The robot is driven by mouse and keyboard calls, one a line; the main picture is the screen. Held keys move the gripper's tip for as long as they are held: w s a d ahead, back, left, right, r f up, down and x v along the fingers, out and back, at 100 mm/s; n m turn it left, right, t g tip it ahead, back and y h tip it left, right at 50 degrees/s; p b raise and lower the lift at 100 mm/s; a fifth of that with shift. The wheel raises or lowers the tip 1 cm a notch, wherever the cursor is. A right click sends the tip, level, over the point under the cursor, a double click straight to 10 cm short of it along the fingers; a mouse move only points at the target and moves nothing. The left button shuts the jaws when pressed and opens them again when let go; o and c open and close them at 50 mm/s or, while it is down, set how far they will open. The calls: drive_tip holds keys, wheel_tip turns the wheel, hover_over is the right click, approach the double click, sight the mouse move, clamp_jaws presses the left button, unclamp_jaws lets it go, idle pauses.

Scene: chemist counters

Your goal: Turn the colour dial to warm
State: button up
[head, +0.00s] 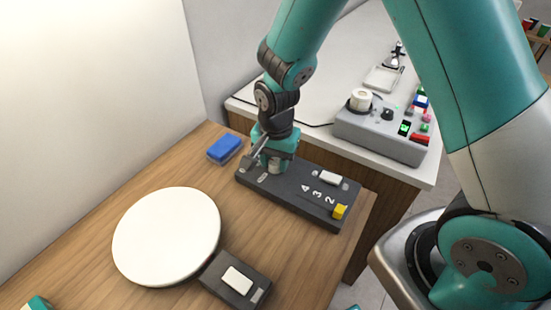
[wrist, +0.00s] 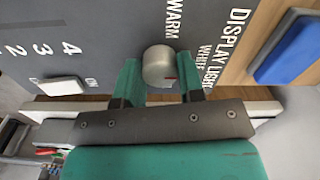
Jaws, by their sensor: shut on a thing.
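The colour dial (wrist: 158,62) is a round silver-grey knob on a dark control panel (wrist: 100,30). A short red mark shows near its lower right edge in the wrist view. The word WARM is printed above it and WHITE to its right, beside DISPLAY LIGHT. My gripper (wrist: 157,76) is shut on the dial, one green finger on each side. In the head view my gripper (head: 274,160) points down at the left part of the panel (head: 290,195), largely covering the dial.
The panel also has a white slider by the numbers and a yellow knob (head: 340,211). A blue block (head: 224,148) lies behind left. A white round plate (head: 167,236) and a small dark switch box (head: 222,279) are in front. A grey device (head: 376,135) stands on the right counter.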

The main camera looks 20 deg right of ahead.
sight(277, 160)
drive_tip(key=n, duration=0.5)
drive_tip(key=shift+p, duration=0.35)
drive_tip(key=n, duration=0.6)
drive_tip(key=shift+n, duration=0.3)
drive_tip(key=o, duration=0.9)
drive_tip(key=r, duration=1.7)
drive_tip(key=shift+d+r, duration=0.2)
drive_tip(key=shift+r, duration=0.05)
